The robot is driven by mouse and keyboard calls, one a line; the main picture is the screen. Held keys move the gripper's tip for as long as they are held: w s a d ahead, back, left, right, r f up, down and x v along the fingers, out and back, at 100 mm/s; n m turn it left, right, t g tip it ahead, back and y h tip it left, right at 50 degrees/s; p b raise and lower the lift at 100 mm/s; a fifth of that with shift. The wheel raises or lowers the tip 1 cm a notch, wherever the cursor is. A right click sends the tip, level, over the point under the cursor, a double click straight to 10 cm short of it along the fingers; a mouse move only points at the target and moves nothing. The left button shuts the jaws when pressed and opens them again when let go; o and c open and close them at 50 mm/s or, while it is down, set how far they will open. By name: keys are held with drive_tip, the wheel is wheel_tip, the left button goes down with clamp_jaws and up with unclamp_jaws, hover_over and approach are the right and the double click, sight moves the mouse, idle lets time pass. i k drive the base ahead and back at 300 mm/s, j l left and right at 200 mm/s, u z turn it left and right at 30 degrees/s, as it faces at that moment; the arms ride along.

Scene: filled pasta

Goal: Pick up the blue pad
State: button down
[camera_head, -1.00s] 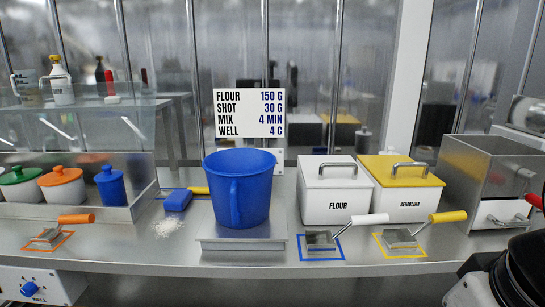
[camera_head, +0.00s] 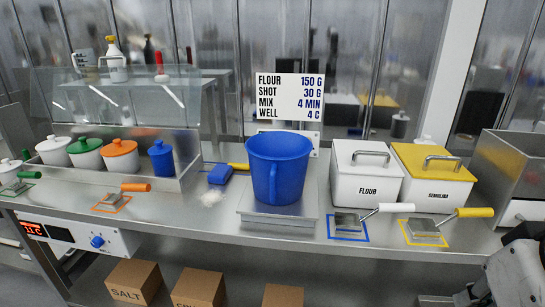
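A small blue pad (camera_head: 220,174) lies on the steel counter, left of the blue jug (camera_head: 278,170) and right of the steel bin rack. A yellow piece (camera_head: 238,166) shows at its back right; I cannot tell whether the two are joined. A patch of white powder (camera_head: 211,198) lies just in front of the pad. Part of my arm shows at the lower right edge, far from the pad. My gripper's fingertips are not in view.
The blue jug stands on a steel scale (camera_head: 253,213). White flour (camera_head: 352,190) and yellow-lidded semolina (camera_head: 425,188) bins stand to the right, with scoops before them. The rack (camera_head: 190,182) holds several lidded pots. Cardboard boxes (camera_head: 198,290) sit below the counter (camera_head: 175,222).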

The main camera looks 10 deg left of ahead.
sight(220, 173)
drive_tip(key=i+j, duration=0.2)
drive_tip(key=j, duration=0.15)
drive_tip(key=i+j, duration=0.2)
drive_tip(key=j, duration=0.2)
drive_tip(key=i+j, duration=0.2)
drive_tip(key=j, duration=0.15)
drive_tip(key=i+j, duration=0.15)
drive_tip(key=j, duration=0.25)
drive_tip(key=i+j, duration=0.2)
drive_tip(key=j, duration=0.15)
drive_tip(key=i+j, duration=0.2)
drive_tip(key=j, duration=0.15)
drive_tip(key=i+j, duration=0.2)
drive_tip(key=j, duration=0.2)
